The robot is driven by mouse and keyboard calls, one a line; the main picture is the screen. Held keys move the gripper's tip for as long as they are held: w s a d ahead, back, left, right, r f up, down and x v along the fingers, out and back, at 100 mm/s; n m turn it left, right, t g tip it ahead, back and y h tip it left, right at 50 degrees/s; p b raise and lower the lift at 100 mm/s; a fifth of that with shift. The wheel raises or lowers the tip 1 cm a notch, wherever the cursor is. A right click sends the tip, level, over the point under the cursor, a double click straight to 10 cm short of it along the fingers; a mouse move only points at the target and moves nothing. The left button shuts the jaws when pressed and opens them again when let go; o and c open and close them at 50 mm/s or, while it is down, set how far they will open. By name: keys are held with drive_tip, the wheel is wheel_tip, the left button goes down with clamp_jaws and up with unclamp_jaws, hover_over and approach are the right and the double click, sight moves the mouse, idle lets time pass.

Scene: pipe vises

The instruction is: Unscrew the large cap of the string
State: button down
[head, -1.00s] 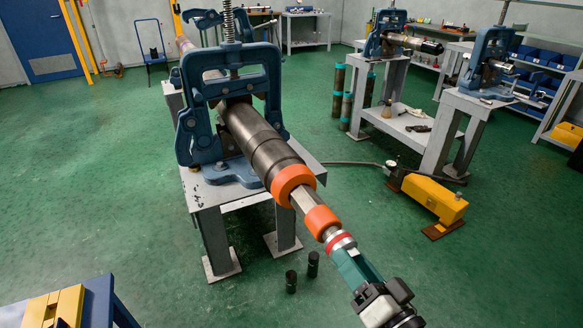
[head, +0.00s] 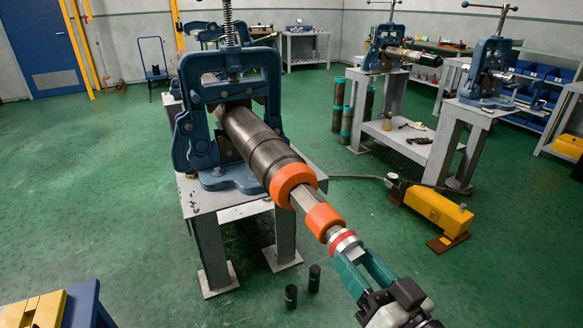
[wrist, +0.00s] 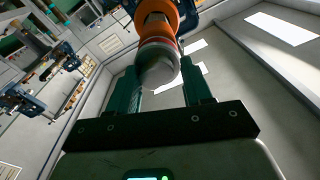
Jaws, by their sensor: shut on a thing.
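The string (head: 258,147) is a long dark pipe clamped in a blue pipe vise (head: 227,75) on a grey stand. Toward me it carries two orange rings, with a bare metal length between them. At its near end is a silver cap (head: 346,242) with a red band, which I take for the large cap. The cap also shows in the wrist view (wrist: 159,66), between my fingers. My gripper (head: 351,256) has its teal fingers shut on the cap, one on each side, in line with the string. The fingers' contact faces are hidden.
Two small dark cylinders (head: 303,286) stand on the green floor below. A yellow pump (head: 437,210) with a hose sits right of the stand. A blue bench with a yellow box (head: 38,310) is at the lower left. Other vises (head: 490,70) stand back right.

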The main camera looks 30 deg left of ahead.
drive_tip(key=shift+f, duration=0.45)
drive_tip(key=n+b, duration=0.5)
drive_tip(key=b, duration=0.1)
drive_tip(key=shift+g, duration=0.4)
